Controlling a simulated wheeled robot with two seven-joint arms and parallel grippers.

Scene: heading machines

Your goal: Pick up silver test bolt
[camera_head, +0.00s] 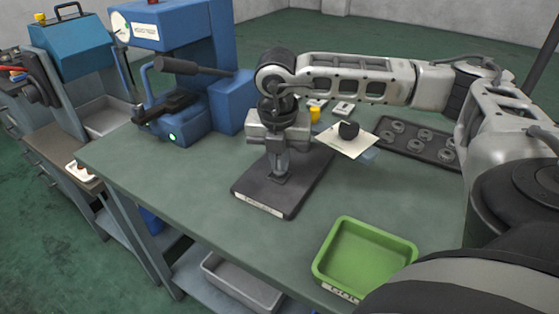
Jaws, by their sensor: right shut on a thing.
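My right gripper (279,157) reaches down over a dark labelled plate (259,193) on the green bench. It is shut on the silver test bolt, which is mostly hidden by the fingers. A small grey piece shows below the fingertips, close to the plate. I cannot tell whether the bolt touches the plate. My left gripper is not in view.
A green tray (321,262) stands empty at the front right. A dark tray (404,153) of round parts lies at the back right, near a paper sheet (340,143) with a dark object. A blue hardness tester (184,40) stands at the back left. The bench's left front is clear.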

